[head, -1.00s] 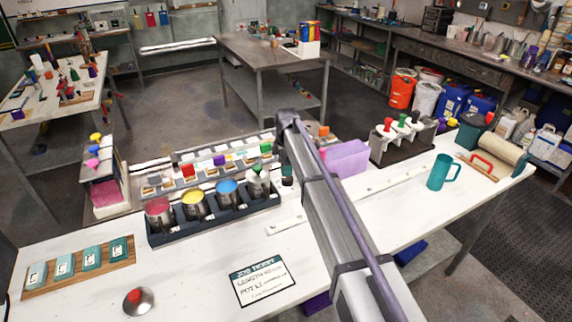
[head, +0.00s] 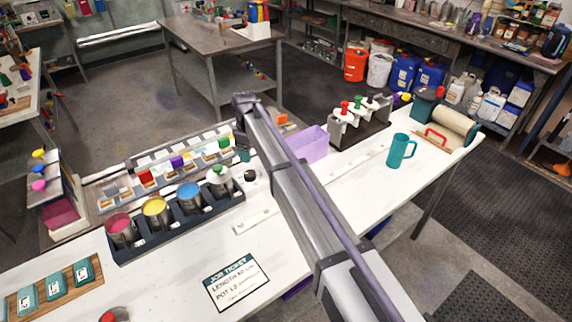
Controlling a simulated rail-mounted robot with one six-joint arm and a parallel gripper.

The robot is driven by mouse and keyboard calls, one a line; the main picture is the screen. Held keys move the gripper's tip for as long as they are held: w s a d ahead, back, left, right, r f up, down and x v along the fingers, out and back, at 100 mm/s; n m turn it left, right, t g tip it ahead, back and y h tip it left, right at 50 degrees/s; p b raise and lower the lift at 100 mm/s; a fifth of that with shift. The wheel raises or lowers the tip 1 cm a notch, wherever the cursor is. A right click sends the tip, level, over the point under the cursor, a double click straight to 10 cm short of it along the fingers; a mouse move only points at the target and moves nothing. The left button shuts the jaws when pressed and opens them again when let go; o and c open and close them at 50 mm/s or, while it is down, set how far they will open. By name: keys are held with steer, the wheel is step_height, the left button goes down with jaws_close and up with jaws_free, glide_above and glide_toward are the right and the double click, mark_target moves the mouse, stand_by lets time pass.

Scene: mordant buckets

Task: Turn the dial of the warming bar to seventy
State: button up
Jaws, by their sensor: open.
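A long dark blue rack (head: 150,246) on the white bench holds several metal pots with pink, yellow, blue and green-and-white tops. It may be the warming bar, but I cannot tell for certain. A small round black piece (head: 250,176) lies just right of the rack's far end, close to my arm. It may be the dial; no pointer or number is readable on it. My arm crosses the bench from the lower right to a bend above the back edge. My gripper is not visible; the arm may hide it.
A job ticket (head: 236,282) lies in front of the rack. Bare bench lies around the mug.

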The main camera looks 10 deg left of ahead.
mark_target(251, 173)
steer(key=f+b, duration=1.1)
steer(key=shift+s+a, duration=0.2)
steer(key=shift+a, duration=0.05)
steer(key=shift+r, duration=0.1)
steer(key=c, duration=0.9)
